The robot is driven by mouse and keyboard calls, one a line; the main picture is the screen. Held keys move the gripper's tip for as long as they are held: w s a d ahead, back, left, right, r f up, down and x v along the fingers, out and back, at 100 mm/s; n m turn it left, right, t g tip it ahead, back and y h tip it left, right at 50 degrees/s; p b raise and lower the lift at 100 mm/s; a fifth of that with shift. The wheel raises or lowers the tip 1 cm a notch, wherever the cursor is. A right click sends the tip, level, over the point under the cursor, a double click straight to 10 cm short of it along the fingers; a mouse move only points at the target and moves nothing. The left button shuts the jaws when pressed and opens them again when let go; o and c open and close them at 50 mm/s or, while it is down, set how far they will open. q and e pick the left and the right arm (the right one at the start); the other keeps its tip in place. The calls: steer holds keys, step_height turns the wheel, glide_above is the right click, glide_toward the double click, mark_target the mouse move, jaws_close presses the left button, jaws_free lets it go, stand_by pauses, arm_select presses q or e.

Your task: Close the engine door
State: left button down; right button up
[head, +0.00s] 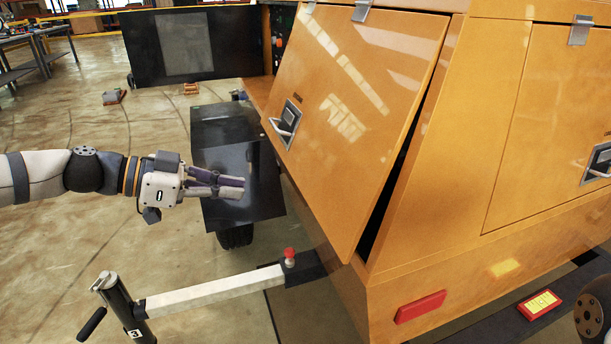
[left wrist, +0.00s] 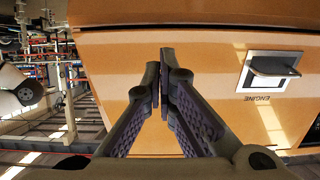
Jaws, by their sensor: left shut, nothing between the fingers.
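The engine door (head: 350,110) is the large orange panel on the near left side of the light tower's body. It hangs from hinges at its top edge and stands ajar, with a dark wedge-shaped gap along its right edge that widens downward. Its latch handle (head: 287,124) sits at the lower left. In the left wrist view the latch (left wrist: 272,68) shows upside down with the label "ENGINE". My left gripper (head: 242,187) is shut and empty, left of the door and below the latch. In the left wrist view its fingertips (left wrist: 165,75) show in front of the orange panel. My right gripper is not in view.
A black fender (head: 240,165) over a wheel lies behind my left gripper. A white jack outrigger (head: 215,290) with a red knob (head: 289,254) extends below the door. A dark open panel (head: 190,45) stands behind. A second closed orange door (head: 550,110) is at right. The left floor is mostly clear.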

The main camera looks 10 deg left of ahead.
mark_target(308, 204)
arm_select(q)
steer(key=shift+f+b+x, duration=0.2)
steer(key=shift+b+x, duration=0.15)
steer(key=shift+x, duration=3)
steer(key=shift+f+b+x, duration=0.15)
steer(key=shift+b+x, duration=0.15)
steer(key=shift+x, duration=3)
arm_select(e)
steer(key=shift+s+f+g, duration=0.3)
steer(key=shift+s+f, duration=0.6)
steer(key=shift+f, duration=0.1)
arm_select(q)
steer(key=shift+s+a, duration=0.1)
steer(key=b+x, duration=0.1)
steer(key=x, duration=0.1)
steer(key=shift+d+f+b, duration=0.2)
steer(key=shift+d+b, duration=0.05)
steer(key=shift+b, duration=0.15)
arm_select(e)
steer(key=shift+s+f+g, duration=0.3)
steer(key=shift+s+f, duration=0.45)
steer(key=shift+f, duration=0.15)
